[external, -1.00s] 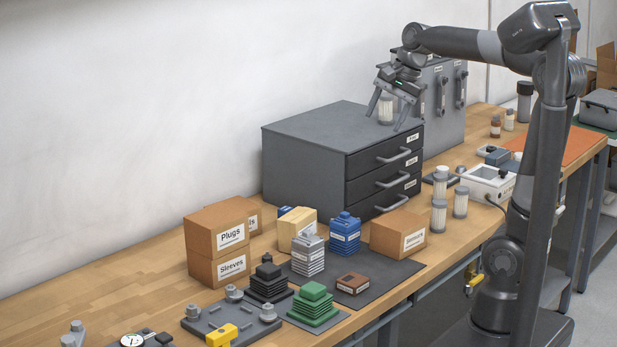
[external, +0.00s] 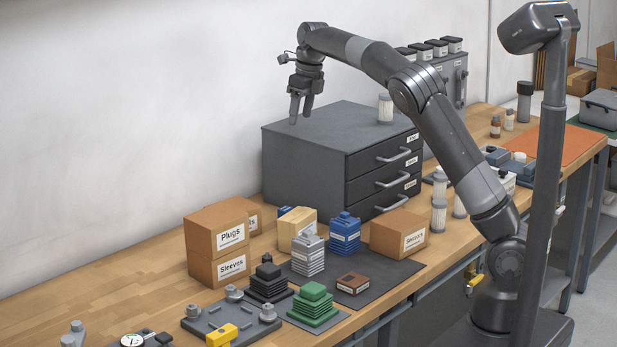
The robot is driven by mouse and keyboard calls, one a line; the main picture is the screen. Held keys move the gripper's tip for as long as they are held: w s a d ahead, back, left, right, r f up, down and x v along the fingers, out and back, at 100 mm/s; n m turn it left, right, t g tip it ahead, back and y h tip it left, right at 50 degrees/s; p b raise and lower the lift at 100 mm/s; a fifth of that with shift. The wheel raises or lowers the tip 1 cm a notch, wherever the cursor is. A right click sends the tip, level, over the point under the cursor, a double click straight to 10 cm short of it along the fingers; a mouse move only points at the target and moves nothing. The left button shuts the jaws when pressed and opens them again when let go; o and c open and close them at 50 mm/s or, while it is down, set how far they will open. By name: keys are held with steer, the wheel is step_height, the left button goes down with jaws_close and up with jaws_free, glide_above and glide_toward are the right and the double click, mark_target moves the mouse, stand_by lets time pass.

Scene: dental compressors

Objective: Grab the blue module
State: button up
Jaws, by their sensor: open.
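The blue module (external: 345,234) is a ribbed block with a white label. It stands upright on the dark mat, in front of the grey drawer cabinet. My gripper (external: 300,119) is open and empty.
The grey drawer cabinet (external: 300,142) stands behind the modules. A cream box (external: 297,226) and a grey module (external: 308,257) are left of the blue one; a cardboard box (external: 398,234) is close on its right. A brown module (external: 353,283) lies in front on the dark mat (external: 384,276).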

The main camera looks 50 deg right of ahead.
steer(key=w+a+f+m, duration=0.2)
steer(key=w+a, duration=0.1)
glide_above(286, 209)
steer(key=shift+h, duration=0.3)
steer(key=f, duration=1.9)
steer(key=shift+s+d+f, duration=0.15)
steer(key=shift+s+f, duration=0.25)
steer(key=f, duration=0.4)
steer(key=w+f, duration=0.1)
steer(key=f, duration=0.2)
steer(key=shift+w+f, duration=0.1)
steer(key=c, duration=1.1)
